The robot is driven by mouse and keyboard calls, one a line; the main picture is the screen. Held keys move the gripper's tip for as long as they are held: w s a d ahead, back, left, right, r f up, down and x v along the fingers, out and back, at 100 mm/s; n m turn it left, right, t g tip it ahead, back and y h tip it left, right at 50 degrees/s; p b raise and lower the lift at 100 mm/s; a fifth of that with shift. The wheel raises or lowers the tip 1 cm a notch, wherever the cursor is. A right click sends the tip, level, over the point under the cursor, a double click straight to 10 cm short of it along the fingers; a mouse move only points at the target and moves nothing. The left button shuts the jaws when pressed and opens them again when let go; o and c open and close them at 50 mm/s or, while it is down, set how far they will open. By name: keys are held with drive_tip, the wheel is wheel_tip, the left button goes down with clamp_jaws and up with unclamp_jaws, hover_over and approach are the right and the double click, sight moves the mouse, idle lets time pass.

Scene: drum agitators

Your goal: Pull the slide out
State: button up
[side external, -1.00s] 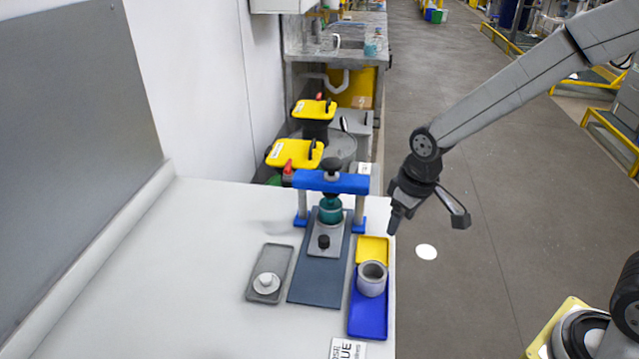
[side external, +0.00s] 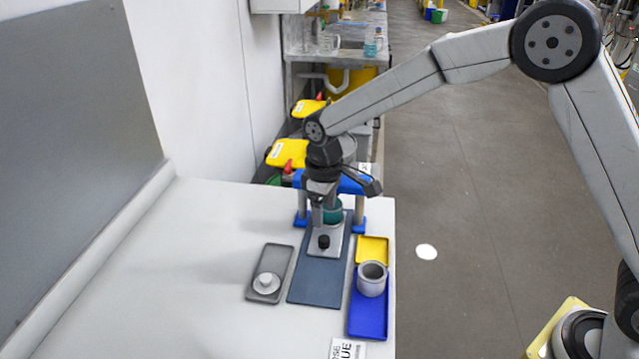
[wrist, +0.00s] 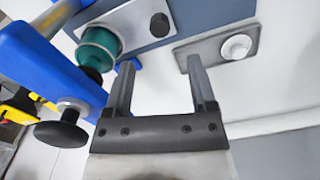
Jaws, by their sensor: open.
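The slide (side external: 334,239) is a light grey plate with a black knob (side external: 323,242) at its front end. It lies on a dark blue-grey base (side external: 318,281), its rear under a blue bridge (side external: 357,184). A teal cylinder (side external: 333,212) stands on the slide's rear. My gripper (side external: 317,222) is above the slide, just in front of the bridge, and partly hides the bridge and teal cylinder. In the wrist view my gripper (wrist: 160,64) is open with nothing between its fingers. There the knob (wrist: 159,25) shows beyond the fingertips, apart from them.
A grey tray (side external: 283,252) with a white round knobbed piece (side external: 266,283) lies left of the base. A blue tray (side external: 369,317) with a grey cup (side external: 372,278) and a yellow tray (side external: 373,250) lie right. The bridge has a black top knob (wrist: 62,133). The table's left is clear.

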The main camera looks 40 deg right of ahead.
sight(324, 238)
drive_tip(key=shift+f, duration=0.15)
drive_tip(key=shift+f, duration=3.7)
clamp_jaws()
